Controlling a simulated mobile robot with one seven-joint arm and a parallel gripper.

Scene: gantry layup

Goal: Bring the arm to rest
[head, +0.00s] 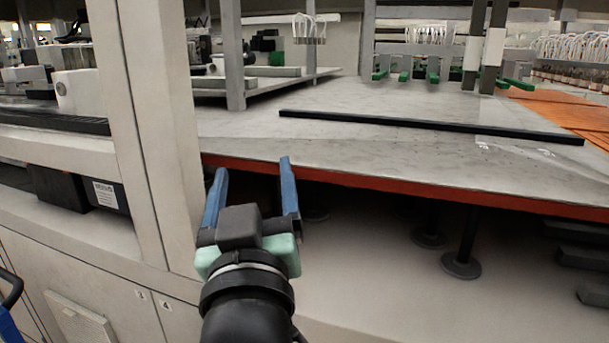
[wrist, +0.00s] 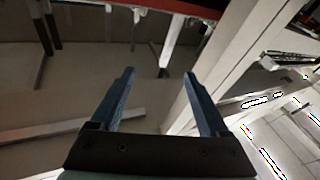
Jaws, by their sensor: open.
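My gripper (head: 252,178) has two blue fingers spread apart with nothing between them. In the head view it stands at the lower middle, in front of the red front edge of the worktable. It also shows in the wrist view (wrist: 158,85), fingers apart and empty. The wrist view looks toward the space under the table, with the red edge at the top. I see no object held or touched.
The grey worktable (head: 420,155) fills the middle and right, with a black bar (head: 430,126) lying on it. A pale upright post (head: 165,130) stands close left of my gripper. Dark support feet (head: 462,265) stand beneath the table. An orange surface (head: 560,105) is at right.

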